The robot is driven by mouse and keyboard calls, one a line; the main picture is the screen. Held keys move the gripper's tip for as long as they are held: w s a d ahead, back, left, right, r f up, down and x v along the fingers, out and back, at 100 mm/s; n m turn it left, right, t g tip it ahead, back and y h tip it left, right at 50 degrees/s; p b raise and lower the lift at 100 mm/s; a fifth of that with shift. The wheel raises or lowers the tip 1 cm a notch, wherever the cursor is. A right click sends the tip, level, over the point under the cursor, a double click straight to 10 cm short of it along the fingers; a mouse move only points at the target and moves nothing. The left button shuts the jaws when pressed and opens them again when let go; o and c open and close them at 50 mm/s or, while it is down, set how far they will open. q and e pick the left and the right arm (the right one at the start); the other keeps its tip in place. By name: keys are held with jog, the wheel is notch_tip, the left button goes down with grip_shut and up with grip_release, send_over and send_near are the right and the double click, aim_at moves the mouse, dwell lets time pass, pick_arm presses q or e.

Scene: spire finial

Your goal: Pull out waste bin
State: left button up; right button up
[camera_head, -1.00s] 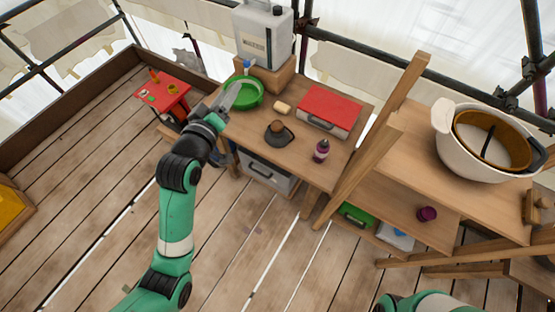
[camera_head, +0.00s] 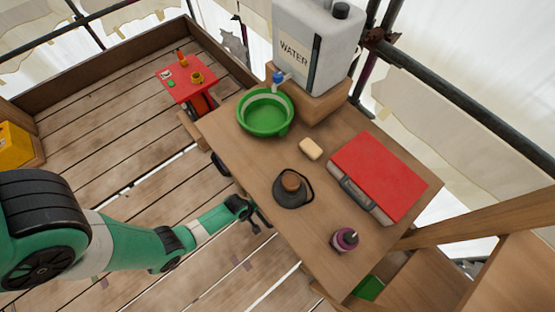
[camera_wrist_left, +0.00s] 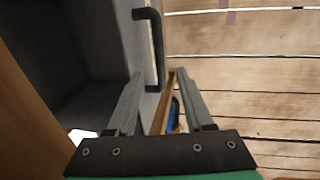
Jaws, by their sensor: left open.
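The waste bin is mostly hidden under the wooden table (camera_head: 235,150) in the head view. In the left wrist view, a grey bin (camera_wrist_left: 118,30) with a dark hollow inside fills the upper left, and a black bar handle (camera_wrist_left: 156,45) runs along its front. My left gripper (camera_head: 258,217) is at the table's front edge, low beside it, in the head view. In the left wrist view its two fingers (camera_wrist_left: 160,80) are apart, with the handle's lower end close to the gap between their tips. I cannot tell whether they touch. My right gripper is not in view.
On the tabletop stand a green basin (camera_head: 265,112), a soap bar (camera_head: 311,149), a dark holder (camera_head: 291,190), a red-lidded case (camera_head: 378,175), a purple bottle (camera_head: 344,240) and a water canister (camera_head: 315,45). A red stool (camera_head: 190,88) stands behind. Plank floor lies open in front.

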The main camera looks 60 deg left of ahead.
aim_at(260, 216)
pick_arm(q)
jog(key=f+b, duration=0.1)
jog(key=f, duration=0.1)
jog(key=w+f+b, duration=0.1)
jog(key=f+b, duration=0.1)
jog(key=f, duration=0.1)
jog(key=f+b, duration=0.2)
jog(key=shift+w+d+f, duration=0.1)
jog(key=shift+w+f, duration=0.15)
grip_shut()
dwell(1.3)
